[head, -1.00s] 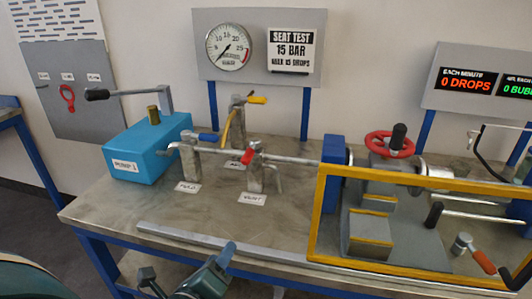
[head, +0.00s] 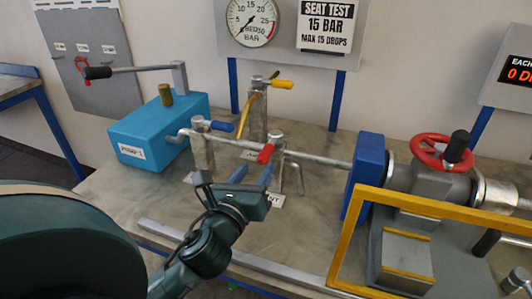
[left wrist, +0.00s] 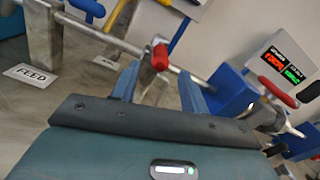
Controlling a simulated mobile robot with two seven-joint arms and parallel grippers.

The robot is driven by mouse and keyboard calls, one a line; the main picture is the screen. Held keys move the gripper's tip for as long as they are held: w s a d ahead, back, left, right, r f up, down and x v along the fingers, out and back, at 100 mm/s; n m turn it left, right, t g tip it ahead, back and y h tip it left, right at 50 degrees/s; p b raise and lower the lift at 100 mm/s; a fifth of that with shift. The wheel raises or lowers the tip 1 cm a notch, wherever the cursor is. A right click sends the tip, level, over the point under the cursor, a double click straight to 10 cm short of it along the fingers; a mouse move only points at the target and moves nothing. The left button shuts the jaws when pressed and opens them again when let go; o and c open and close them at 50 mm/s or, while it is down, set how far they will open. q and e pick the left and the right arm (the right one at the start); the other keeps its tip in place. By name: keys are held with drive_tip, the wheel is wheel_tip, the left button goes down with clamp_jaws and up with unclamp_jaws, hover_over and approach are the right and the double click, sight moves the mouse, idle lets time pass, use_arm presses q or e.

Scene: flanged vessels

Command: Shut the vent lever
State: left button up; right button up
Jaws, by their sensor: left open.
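The vent lever (head: 266,153) has a short red handle on top of the vent valve post (head: 277,172), on the thin pipe. In the left wrist view the red handle (left wrist: 160,57) appears between and just beyond my finger tips. My left gripper (head: 252,174) is open and empty, just in front of the vent valve, with its two blue fingers pointing at it. In the left wrist view the fingers of my left gripper (left wrist: 160,82) stand apart on either side of the handle. No contact can be made out. The "VENT" label (head: 275,200) is partly covered by my gripper.
A blue-handled feed lever (head: 222,126) and a yellow-handled lever (head: 282,84) stand close by. A blue pump box (head: 160,130) is to the left. A yellow frame (head: 345,240) and a red handwheel (head: 442,151) are at right. The gauge (head: 251,22) hangs behind.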

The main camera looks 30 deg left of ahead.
sight(266, 155)
use_arm(q)
drive_tip(key=x, duration=0.7)
drive_tip(key=shift+w+p, duration=0.1)
drive_tip(key=shift+p, duration=0.25)
drive_tip(key=shift+c, duration=0.5)
clamp_jaws()
